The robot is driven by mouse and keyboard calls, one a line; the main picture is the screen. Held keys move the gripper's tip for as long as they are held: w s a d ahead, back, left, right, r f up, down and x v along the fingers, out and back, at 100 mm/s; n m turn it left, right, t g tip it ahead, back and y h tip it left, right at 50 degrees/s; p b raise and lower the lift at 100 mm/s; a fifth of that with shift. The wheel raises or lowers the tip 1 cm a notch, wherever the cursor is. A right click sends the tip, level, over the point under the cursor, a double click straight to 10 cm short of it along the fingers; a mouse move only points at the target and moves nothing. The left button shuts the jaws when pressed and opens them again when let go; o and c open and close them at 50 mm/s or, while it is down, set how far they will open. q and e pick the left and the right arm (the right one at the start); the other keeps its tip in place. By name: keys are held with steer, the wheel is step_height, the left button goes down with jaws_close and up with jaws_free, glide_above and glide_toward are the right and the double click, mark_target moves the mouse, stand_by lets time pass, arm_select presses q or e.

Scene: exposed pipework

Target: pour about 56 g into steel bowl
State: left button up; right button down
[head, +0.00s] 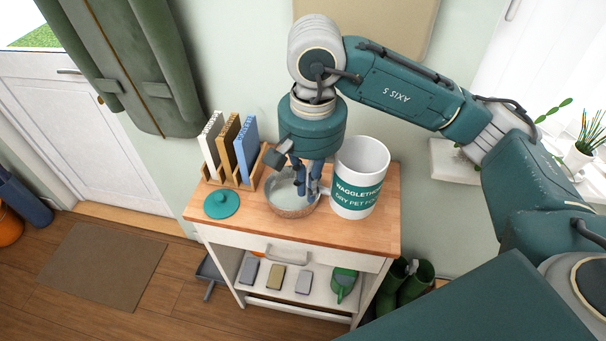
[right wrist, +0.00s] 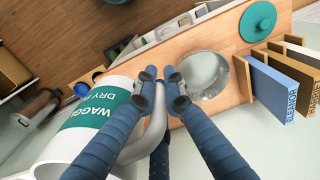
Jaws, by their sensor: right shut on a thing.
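A white pet food container (head: 360,178) with a teal label band and a side handle stands upright at the right of the cart top, just right of the bowl. I cannot see its contents. My right gripper (head: 308,188) is shut on the container's handle, which shows between the fingers in the right wrist view (right wrist: 155,125). The steel bowl (head: 291,211) sits on the cart, partly hidden behind the gripper; its visible inside looks plain grey. It also shows in the right wrist view (right wrist: 206,75). My left gripper is not in view.
The wooden cart top (head: 255,222) also holds a teal lid (head: 221,204) and a rack with several upright books or boxes (head: 246,150), left of the bowl. Small items and a green scoop (head: 343,282) lie on the lower shelf. A windowsill plant stands at right.

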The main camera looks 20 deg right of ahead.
arm_select(q)
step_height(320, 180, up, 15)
steer(key=p, duration=1.4)
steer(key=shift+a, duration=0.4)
arm_select(e)
steer(key=w+a+f+n, duration=0.1)
steer(key=a+f+n, duration=0.4)
steer(key=n, duration=0.7)
steer(key=w+a+f+n, duration=0.1)
steer(key=a+f+n, duration=0.5)
steer(key=n, duration=0.6)
step_height(320, 180, down, 2)
steer(key=shift+f, duration=0.25)
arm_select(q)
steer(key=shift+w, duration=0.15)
arm_select(e)
steer(key=shift+f, duration=0.1)
